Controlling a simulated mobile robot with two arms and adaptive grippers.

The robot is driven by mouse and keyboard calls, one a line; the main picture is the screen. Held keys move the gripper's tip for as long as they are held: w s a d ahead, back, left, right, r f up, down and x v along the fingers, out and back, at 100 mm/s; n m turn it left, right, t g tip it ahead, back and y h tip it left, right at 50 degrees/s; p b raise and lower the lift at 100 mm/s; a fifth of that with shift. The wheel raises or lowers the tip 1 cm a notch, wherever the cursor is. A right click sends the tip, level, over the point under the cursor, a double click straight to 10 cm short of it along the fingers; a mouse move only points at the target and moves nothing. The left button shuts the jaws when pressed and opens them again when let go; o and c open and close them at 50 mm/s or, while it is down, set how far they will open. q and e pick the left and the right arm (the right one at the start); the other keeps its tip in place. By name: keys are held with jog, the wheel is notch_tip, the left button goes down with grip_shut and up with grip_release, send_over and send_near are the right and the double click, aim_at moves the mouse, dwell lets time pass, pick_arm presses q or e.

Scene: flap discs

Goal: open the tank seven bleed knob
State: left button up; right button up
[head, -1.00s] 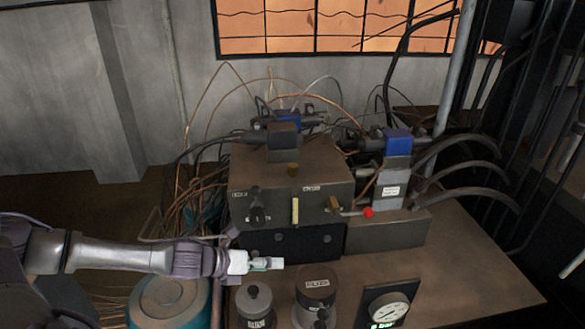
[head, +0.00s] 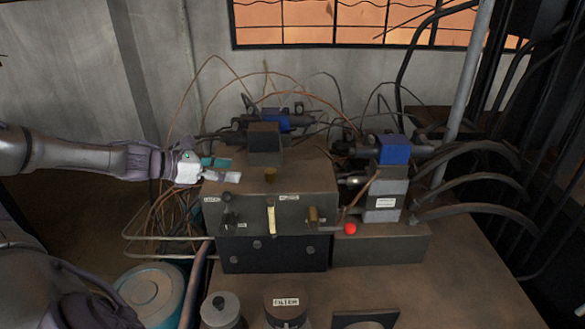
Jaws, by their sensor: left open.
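A grey-brown valve block (head: 300,205) stands on the bench with small labels on its front. The labels are too small to read, so I cannot tell which fitting is the tank seven bleed knob. The front carries a dark knob (head: 228,212) at the left, an upright cream bar (head: 271,219) in the middle and a brass knob (head: 313,216) at the right. Another brass knob (head: 270,175) stands on top. My left gripper (head: 230,170) is open and empty near the block's top left edge, apart from the front knobs. My right gripper is out of view.
A red-balled lever (head: 350,229) sticks out at the block's right. Blue-capped valves (head: 394,150), thin pipes and hoses crowd behind and right. A canister labelled FILTER (head: 286,308) and a grey capped cylinder (head: 222,312) stand in front.

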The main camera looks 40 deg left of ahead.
aim_at(270, 171)
pick_arm(q)
jog(key=shift+w, duration=0.15)
jog(key=p+x, duration=0.3)
jog(key=shift+w+d+p, duration=0.15)
jog(key=shift+p, duration=0.2)
jog(key=p+x, duration=0.1)
jog(key=x, duration=0.2)
jog(key=shift+w+p, duration=0.2)
jog(key=shift+p, duration=0.2)
jog(key=shift+p+x, duration=1.05)
jog(key=shift+x, duration=0.1)
jog(key=p+x, duration=0.1)
jog(key=x, duration=0.1)
jog(key=shift+w+f, duration=0.2)
jog(key=shift+f, duration=0.05)
jog(key=shift+w+d+f, duration=0.2)
jog(key=shift+w+f, duration=0.05)
jog(key=shift+w, duration=0.05)
jog(key=shift+s, duration=0.1)
jog(key=c, duration=0.4)
grip_shut()
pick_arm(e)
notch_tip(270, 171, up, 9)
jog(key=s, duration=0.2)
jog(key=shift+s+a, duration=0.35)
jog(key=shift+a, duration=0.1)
